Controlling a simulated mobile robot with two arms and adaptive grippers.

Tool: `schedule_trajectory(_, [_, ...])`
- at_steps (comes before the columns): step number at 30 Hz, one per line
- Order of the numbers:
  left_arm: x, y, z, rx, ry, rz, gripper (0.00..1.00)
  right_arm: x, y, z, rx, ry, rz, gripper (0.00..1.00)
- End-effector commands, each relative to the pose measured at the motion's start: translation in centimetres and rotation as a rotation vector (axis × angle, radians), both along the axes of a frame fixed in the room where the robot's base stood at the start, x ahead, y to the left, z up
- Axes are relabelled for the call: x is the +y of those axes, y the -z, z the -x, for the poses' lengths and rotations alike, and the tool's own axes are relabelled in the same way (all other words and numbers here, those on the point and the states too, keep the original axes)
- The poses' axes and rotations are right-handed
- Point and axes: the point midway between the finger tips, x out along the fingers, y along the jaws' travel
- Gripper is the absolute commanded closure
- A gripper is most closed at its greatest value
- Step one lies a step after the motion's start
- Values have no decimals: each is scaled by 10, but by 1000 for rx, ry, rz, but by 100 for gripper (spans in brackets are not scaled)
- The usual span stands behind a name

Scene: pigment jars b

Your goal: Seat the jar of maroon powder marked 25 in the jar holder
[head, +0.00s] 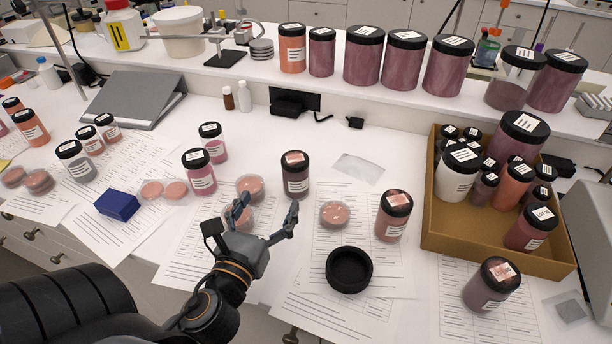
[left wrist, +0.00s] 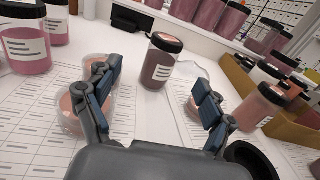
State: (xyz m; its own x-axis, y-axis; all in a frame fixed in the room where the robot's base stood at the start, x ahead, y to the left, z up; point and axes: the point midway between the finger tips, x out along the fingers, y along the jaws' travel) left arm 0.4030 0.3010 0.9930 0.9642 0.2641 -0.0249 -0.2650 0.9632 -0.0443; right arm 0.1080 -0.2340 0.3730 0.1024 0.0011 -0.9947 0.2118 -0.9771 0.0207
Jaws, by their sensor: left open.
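A dark maroon jar (head: 296,186) with a black lid and a white label stands upright on the papers in the middle of the bench. It also shows in the left wrist view (left wrist: 158,66), ahead between my fingers. I cannot read a 25 on it. The black round jar holder (head: 349,270) is empty on the papers, right of my left gripper; its rim shows in the left wrist view (left wrist: 248,158). My left gripper (head: 266,218) is open and empty, short of the maroon jar and apart from it. My right gripper is not in view.
Petri dishes of pink powder (head: 250,187) (head: 335,213) lie either side of the maroon jar. A pink jar (head: 200,177), a reddish jar (head: 392,222) and a mauve jar (head: 486,290) stand nearby. A cardboard box (head: 465,240) of jars is at right, a blue block (head: 118,204) at left.

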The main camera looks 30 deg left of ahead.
Motion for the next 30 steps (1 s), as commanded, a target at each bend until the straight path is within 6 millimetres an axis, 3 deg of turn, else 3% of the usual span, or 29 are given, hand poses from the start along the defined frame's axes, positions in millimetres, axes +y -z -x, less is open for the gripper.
schedule_trajectory(3, [-2,6,-2,-2,12,-46,17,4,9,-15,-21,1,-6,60])
schedule_trajectory(5, [-1,5,-6,-6,14,-52,17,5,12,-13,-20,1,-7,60])
schedule_trajectory(12, [7,4,-39,-7,13,-51,17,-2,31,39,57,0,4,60])
schedule_trajectory(15, [11,4,-54,-6,12,-51,17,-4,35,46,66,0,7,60])
schedule_trajectory(24, [19,4,-84,0,12,-46,17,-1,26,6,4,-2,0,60])
schedule_trajectory(30, [20,5,-105,-2,8,-45,17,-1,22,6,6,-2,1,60])
